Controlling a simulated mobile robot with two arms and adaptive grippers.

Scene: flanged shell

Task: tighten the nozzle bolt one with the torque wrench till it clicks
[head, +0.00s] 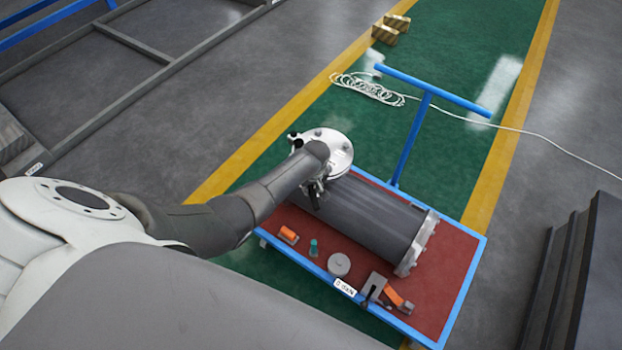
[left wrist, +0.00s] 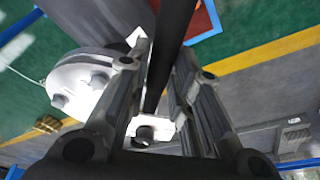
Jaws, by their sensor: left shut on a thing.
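The dark grey flanged shell (head: 365,215) lies on its side on a cart. Its round, light end flange with bolts (head: 338,148) is at the far left end, and a bolted flange (left wrist: 85,85) also shows at the left in the left wrist view. My left gripper (head: 315,188) is at that end of the shell. In the left wrist view my left gripper (left wrist: 158,85) is shut on a long dark bar, apparently the torque wrench (left wrist: 172,35). A bolt head (left wrist: 145,132) on a pale plate shows below the bar's lower end; contact cannot be told. My right gripper is out of view.
The cart has a red top (head: 440,280) and blue handle (head: 425,100). Near its front edge are an orange item (head: 288,234), a teal item (head: 313,248), a grey disc (head: 339,264) and an orange-grey tool (head: 393,297). A white cable (head: 370,90) lies behind.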

